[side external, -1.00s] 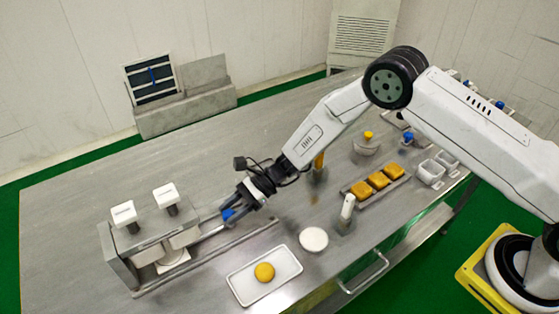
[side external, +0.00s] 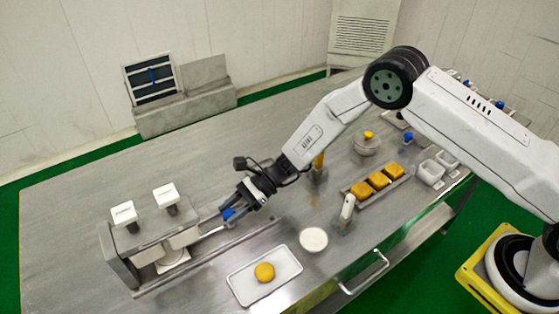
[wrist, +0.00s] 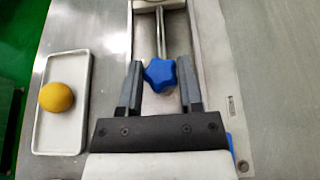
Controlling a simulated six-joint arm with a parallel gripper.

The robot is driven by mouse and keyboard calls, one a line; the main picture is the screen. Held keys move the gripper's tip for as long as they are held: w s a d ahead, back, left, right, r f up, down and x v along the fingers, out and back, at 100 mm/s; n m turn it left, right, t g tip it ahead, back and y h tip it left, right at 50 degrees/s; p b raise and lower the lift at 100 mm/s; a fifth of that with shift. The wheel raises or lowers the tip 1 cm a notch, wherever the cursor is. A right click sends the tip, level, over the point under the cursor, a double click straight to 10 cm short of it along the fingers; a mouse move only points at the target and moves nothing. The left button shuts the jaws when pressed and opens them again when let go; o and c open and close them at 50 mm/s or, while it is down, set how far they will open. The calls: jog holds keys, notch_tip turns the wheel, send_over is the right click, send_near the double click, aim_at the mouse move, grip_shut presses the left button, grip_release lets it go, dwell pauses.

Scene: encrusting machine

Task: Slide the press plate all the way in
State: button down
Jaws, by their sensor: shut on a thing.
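The encrusting machine (side external: 118,258) stands at the left of the table in the side view, with two white-capped posts on top. The press plate (side external: 183,238) appears as a pale block at the machine's right side, partly hidden by the housing. A metal rod (wrist: 159,35) runs from the machine side to a blue star-shaped knob (wrist: 160,74), which also shows in the side view (side external: 228,213). My gripper (wrist: 160,80) is shut on the knob, one finger on each side. The knob and rod lie over a metal channel (wrist: 202,65).
A white tray (side external: 243,288) with a yellow ball (side external: 265,271) lies in front of the channel. A white bowl (side external: 313,239), a white-handled tool (side external: 347,207) and a tray of yellow blocks (side external: 379,180) stand to the right. The table behind the machine is clear.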

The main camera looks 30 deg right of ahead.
aim_at(219, 228)
jog(key=shift+a+r, duration=0.1)
jog(key=shift+a, duration=2)
jog(key=shift+c, duration=1.3)
grip_release()
jog(key=shift+d, duration=0.1)
jog(key=shift+v, duration=3.8)
jog(key=shift+d, duration=0.1)
